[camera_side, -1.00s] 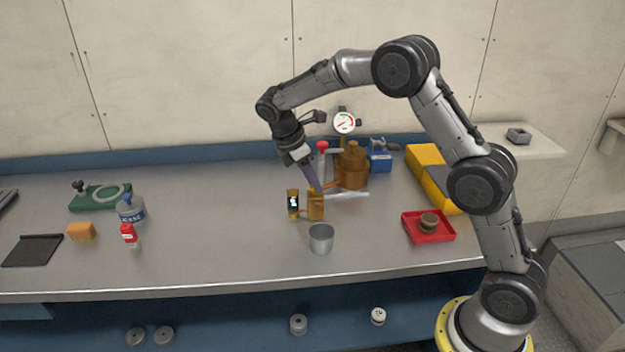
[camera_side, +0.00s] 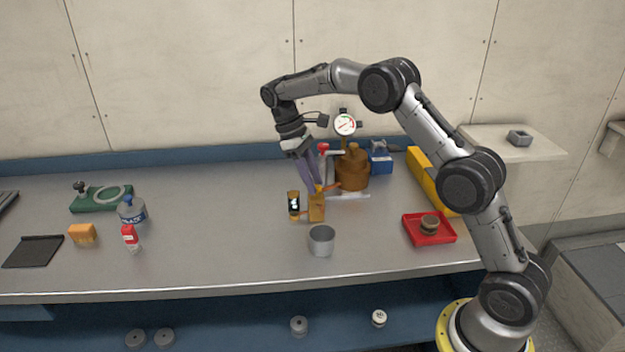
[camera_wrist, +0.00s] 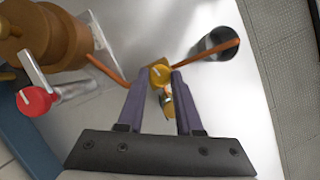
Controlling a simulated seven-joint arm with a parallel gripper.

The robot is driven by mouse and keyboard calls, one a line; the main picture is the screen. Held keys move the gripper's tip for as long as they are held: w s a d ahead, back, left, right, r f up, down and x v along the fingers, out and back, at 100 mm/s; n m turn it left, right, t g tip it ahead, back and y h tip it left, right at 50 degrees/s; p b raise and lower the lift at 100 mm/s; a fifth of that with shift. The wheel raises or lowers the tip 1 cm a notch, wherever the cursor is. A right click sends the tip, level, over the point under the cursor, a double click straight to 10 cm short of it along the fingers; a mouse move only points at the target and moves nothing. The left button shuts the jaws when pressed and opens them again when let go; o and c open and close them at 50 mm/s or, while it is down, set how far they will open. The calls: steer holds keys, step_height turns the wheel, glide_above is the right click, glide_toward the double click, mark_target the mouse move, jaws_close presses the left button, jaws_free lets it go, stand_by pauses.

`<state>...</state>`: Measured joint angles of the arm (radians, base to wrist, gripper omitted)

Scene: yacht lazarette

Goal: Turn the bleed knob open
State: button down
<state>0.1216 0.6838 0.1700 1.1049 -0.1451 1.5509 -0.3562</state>
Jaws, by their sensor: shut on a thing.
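The bleed knob is a small yellow knob (camera_wrist: 160,74) with a pale line across its top; it also shows in the side view (camera_side: 319,188). It sits on top of a brass block (camera_side: 316,208). My gripper (camera_side: 317,187) reaches down from above with its purple fingers at the knob. In the wrist view my gripper (camera_wrist: 160,76) has one fingertip on each side of the knob and is shut on it. The fingers hide parts of the knob's sides.
A brown pump body (camera_side: 352,170) with a red-knobbed lever (camera_side: 323,148) and a dial gauge (camera_side: 344,125) stands behind. A grey cup (camera_side: 321,240) stands in front of the block. A red tray (camera_side: 429,229) is at right.

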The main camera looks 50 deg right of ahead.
steer(key=shift+m, duration=0.5)
steer(key=shift+y, duration=0.3)
steer(key=shift+r, duration=0.1)
steer(key=c, duration=0.6)
jaws_free()
steer(key=shift+v, duration=3.7)
